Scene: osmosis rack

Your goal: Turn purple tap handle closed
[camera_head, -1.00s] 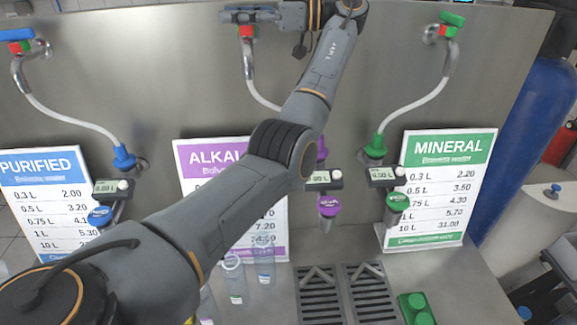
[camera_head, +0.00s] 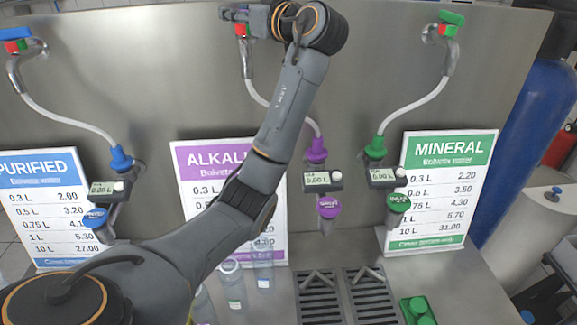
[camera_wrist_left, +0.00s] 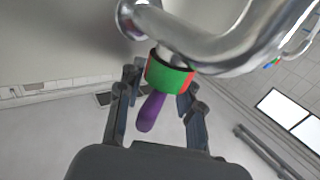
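The purple tap handle (camera_wrist_left: 150,112) shows in the left wrist view, below the tap's green and red collar (camera_wrist_left: 168,76). My left gripper (camera_wrist_left: 160,92) is open, with one finger on each side of the handle. I cannot tell whether a finger touches it. In the head view my left gripper (camera_head: 238,12) is at the top of the middle tap, over its red and green collar (camera_head: 242,31), and hides the purple handle. The middle tap's hose runs down to a purple fitting (camera_head: 316,150). My right gripper is not in view.
The blue-handled tap (camera_head: 16,34) is at the left and the green-handled tap (camera_head: 452,19) at the right. Price signs, displays and several bottles stand below. In the wrist view the chrome tap pipe (camera_wrist_left: 235,48) crosses above the fingers.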

